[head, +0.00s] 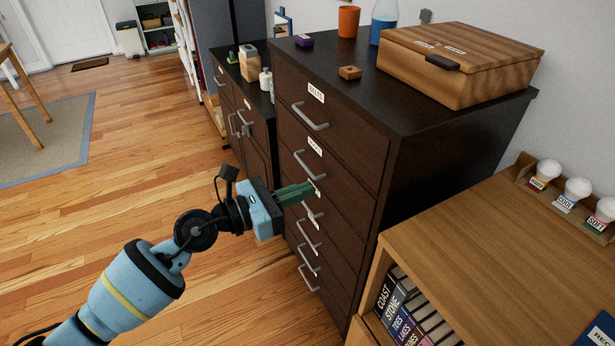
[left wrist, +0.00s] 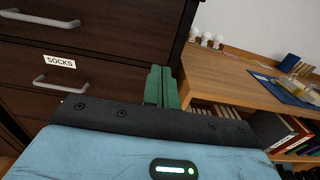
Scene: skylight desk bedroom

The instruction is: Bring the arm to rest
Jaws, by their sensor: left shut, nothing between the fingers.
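My left arm comes in from the lower left in the head view. Its left gripper (head: 312,187), with green fingers, is shut and empty in front of the dark chest of drawers (head: 440,140). The fingertips are close to the drawer fronts near a handle; I cannot tell whether they touch. In the left wrist view the closed green fingers (left wrist: 162,88) show beside the chest, with a drawer labelled SOCKS (left wrist: 61,61) to their left. All visible drawers look closed. My right gripper is not in view.
A wooden box (head: 460,62), an orange cup (head: 348,22), a blue bottle (head: 384,20) and small blocks stand on the chest. A wooden shelf unit (head: 490,240) with books and bulbs is at the right.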

